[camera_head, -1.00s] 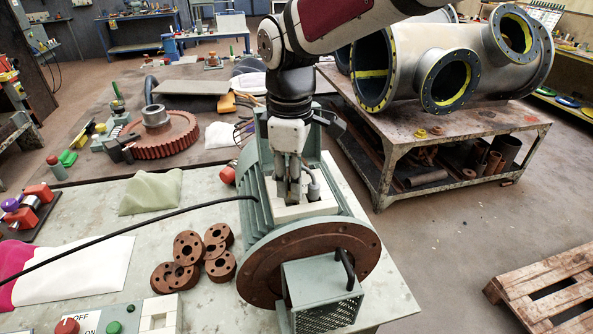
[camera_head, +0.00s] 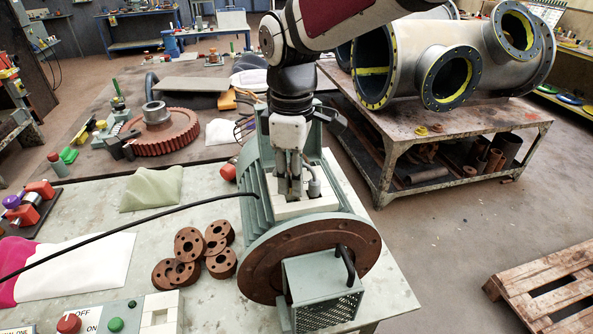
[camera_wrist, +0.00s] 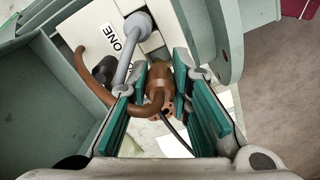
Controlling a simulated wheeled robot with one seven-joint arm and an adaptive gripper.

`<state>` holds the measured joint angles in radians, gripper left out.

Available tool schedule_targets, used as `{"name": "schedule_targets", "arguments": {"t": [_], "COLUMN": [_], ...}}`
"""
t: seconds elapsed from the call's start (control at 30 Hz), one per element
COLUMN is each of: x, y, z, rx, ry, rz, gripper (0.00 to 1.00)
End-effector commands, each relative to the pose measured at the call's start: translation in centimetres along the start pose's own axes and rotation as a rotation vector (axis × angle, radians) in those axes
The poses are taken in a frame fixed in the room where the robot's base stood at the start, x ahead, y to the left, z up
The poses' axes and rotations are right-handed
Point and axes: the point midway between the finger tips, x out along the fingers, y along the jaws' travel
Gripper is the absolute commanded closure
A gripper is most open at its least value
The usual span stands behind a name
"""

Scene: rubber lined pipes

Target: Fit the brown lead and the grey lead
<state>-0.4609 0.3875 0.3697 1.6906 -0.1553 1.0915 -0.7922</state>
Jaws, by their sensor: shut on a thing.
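The brown lead (camera_wrist: 158,82) shows in the wrist view, its thick brown end between the green-padded fingers of my gripper (camera_wrist: 163,92), which is shut on it. Its thinner brown cable curls away to the left. The grey lead (camera_wrist: 136,30) stands just beside it, up and left in that view; in the head view its grey end (camera_head: 313,186) rises from the white terminal block (camera_head: 290,208) on the green motor. My gripper (camera_head: 294,185) points down over this block. The brown lead is hidden in the head view. I cannot tell whether its tip is in a socket.
The motor's rusty round flange (camera_head: 262,273) and a mesh-sided box (camera_head: 320,290) stand in front. The motor's green walls rise close around the gripper. A black cable (camera_head: 120,232) crosses the bench to the motor. Several brown discs (camera_head: 187,243) lie to the left.

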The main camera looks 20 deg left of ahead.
Motion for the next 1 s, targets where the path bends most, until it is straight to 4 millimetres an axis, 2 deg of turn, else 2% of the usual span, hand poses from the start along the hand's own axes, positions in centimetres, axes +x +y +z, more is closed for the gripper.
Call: {"name": "schedule_targets", "arguments": {"t": [0.37,1.0], "x": [0.1,1.5], "y": [0.0,0.0], "z": [0.0,0.0], "rx": [0.000,0.000], "ry": [0.000,0.000], "rz": [0.000,0.000], "gripper": [1.00,1.00]}}
